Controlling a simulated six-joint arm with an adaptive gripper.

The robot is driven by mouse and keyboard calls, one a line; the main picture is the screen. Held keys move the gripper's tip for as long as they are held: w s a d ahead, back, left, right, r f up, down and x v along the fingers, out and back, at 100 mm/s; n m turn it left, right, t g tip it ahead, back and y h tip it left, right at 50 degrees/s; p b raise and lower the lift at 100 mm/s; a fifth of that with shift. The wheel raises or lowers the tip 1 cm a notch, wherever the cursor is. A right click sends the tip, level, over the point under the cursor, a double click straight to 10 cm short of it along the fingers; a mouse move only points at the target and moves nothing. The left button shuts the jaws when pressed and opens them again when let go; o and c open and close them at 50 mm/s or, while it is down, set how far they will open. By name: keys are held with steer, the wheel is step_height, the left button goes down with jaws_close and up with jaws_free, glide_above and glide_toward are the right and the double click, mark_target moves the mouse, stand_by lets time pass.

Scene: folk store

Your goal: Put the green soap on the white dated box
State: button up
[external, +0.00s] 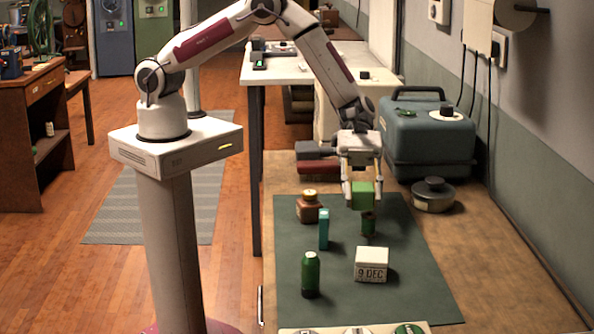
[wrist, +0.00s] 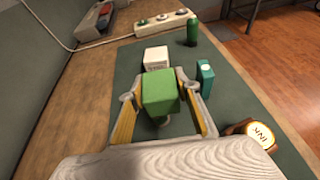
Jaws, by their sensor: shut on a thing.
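The green soap (external: 362,196) is a bright green block. My gripper (external: 362,188) is shut on it, with one finger on each side, and holds it raised over the dark green mat. In the wrist view the soap (wrist: 160,88) sits between the fingers. The white dated box (external: 371,264), marked "9 DEC", stands on the mat nearer the external camera than the soap. In the wrist view the box (wrist: 156,57) shows just beyond the soap, apart from it.
A teal box (external: 323,229), a green bottle (external: 311,274) and a brown ink bottle (external: 309,208) stand on the mat (external: 415,290), left of the white box. A round tin (external: 433,195) is at right.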

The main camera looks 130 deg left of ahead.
steer(key=w+d+r+m+g, duration=0.1)
steer(key=w+d, duration=0.1)
steer(key=d, duration=0.1)
steer(key=w+d+m+g+h, duration=0.1)
steer(key=w+d, duration=0.2)
steer(key=w+d+r+m+h, duration=0.1)
steer(key=w+d, duration=0.2)
steer(key=shift+w+d+r+g, duration=0.25)
steer(key=shift+d+r+g, duration=0.05)
steer(key=shift+d+g, duration=0.1)
steer(key=shift+w+d+r+m, duration=0.3)
steer(key=shift+w+d+r, duration=0.35)
steer(key=shift+d, duration=0.15)
steer(key=shift+g, duration=0.4)
steer(key=r, duration=0.2)
steer(key=w+r, duration=0.1)
steer(key=r, duration=0.1)
steer(key=shift+w+d+r, duration=0.1)
steer(key=shift+w+d, duration=0.05)
steer(key=shift+w, duration=0.05)
steer(key=shift+s, duration=0.1)
glide_above(371, 256)
steer(key=shift+f, duration=3.2)
